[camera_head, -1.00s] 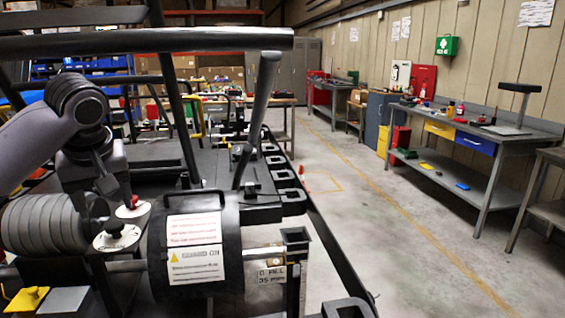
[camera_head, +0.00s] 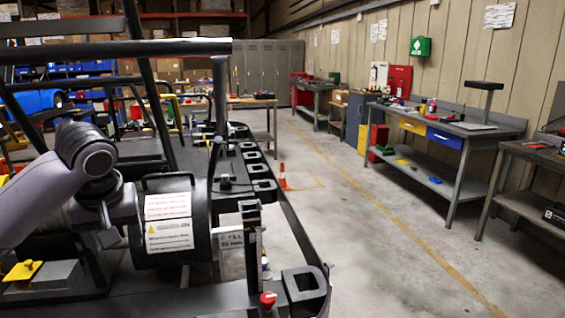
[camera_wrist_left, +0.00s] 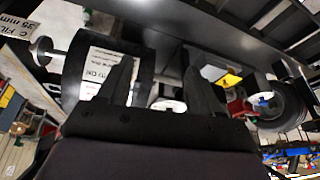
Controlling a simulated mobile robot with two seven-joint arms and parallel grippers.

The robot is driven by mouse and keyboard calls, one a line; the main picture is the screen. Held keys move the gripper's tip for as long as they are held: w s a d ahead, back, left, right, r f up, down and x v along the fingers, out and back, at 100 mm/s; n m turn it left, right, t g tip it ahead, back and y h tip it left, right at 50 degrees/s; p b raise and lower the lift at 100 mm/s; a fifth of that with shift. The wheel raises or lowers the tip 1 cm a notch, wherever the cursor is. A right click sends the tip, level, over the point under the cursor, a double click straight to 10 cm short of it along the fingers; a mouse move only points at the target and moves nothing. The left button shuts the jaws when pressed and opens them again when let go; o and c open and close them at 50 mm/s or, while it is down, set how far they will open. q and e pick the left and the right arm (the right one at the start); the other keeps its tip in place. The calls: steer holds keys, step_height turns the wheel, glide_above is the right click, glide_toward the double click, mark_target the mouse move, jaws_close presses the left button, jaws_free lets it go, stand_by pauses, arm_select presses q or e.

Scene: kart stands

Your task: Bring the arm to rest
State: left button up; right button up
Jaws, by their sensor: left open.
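My left arm (camera_head: 85,165) comes in from the left in the head view, bent over a dark kart frame (camera_head: 285,205). Its gripper is mostly hidden there behind its own wrist. In the left wrist view, my left gripper (camera_wrist_left: 160,85) has two dark fingers apart with nothing between them. Beyond them is the black cylinder, which carries a white label; in the head view this black cylinder (camera_head: 165,240) stands just right of the arm. I cannot tell the exact gap between fingers and cylinder. My right gripper is not in view.
Black bars (camera_head: 120,48) cross above the arm. A red knob (camera_head: 268,299) sits at the near edge. Workbenches (camera_head: 440,135) line the right wall. The floor (camera_head: 350,215) between is clear, with an orange cone (camera_head: 283,177).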

arm_select(q)
steer(key=s+d+f+m+h, duration=0.25)
steer(key=s+d+f, duration=0.35)
steer(key=f, duration=0.4)
steer(key=s+d+f+m+h, duration=0.1)
steer(key=s+d+f+m, duration=0.4)
steer(key=f, duration=0.6)
steer(key=s+a+f+y, duration=0.1)
steer(key=s+a+f, duration=0.2)
steer(key=s, duration=0.6)
steer(key=s+a+f, duration=0.2)
steer(key=s+f, duration=0.2)
steer(key=s, duration=0.6)
steer(key=w+d+f+t+h, duration=0.2)
steer(key=w+f+t, duration=0.4)
steer(key=f, duration=0.2)
steer(key=shift+w+d+t, duration=0.2)
steer(key=shift+d+t, duration=0.1)
steer(key=shift+d, duration=0.1)
